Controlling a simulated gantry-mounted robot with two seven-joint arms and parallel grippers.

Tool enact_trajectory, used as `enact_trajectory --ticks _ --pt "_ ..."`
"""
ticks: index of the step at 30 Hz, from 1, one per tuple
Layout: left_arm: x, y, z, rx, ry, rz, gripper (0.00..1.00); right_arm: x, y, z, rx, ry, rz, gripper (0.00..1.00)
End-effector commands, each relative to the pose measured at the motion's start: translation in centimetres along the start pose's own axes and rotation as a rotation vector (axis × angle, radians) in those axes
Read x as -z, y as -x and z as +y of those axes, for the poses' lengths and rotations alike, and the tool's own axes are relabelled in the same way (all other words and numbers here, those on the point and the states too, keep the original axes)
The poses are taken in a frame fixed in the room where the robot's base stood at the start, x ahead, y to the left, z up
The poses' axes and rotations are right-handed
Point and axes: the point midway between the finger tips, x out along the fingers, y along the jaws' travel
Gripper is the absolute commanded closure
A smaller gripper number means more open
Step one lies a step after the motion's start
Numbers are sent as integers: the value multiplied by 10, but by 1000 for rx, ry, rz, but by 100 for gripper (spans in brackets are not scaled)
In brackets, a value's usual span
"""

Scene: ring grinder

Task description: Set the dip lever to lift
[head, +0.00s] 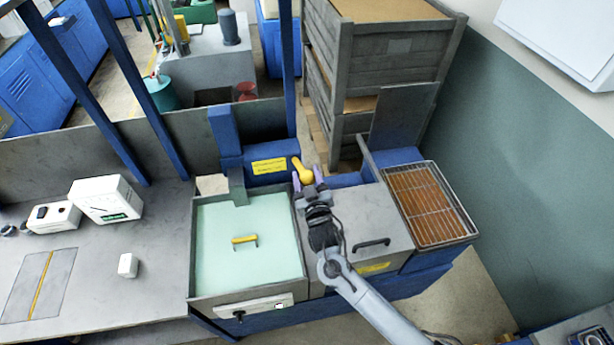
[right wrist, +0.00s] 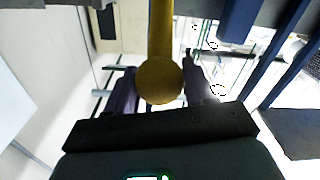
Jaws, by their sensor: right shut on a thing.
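The dip lever (head: 303,170) has a yellow arm and knob and stands at the back of the machine, beside the blue housing with a yellow label. In the right wrist view its round yellow knob (right wrist: 159,80) sits between my two fingers. My right gripper (head: 308,184) is shut on the lever, with a purple finger on each side of it. The right gripper also shows in the right wrist view (right wrist: 160,90). My left gripper is in neither view. The lever's pivot and any position marks are hidden or too small to read.
A pale green tank (head: 212,262) with a yellow handle (head: 244,239) stands left of my right arm. A grey lid with a black handle (head: 372,244) and a wire rack (head: 430,205) lie to its right. Tall grey crates (head: 385,60) stand behind.

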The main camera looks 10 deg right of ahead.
Motion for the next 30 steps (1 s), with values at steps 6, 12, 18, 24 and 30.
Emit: enact_trajectory --ticks 6,12,18,24,30 --pt "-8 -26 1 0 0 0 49 -23 12 -6 -15 0 52 100" --pt "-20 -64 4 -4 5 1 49 -53 28 -15 -41 2 144 100" --pt "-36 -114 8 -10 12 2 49 -90 45 -26 -75 5 261 100" --pt "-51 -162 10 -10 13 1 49 -124 57 -36 -106 9 374 100" --pt "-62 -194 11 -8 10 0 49 -149 64 -43 -133 12 468 100"
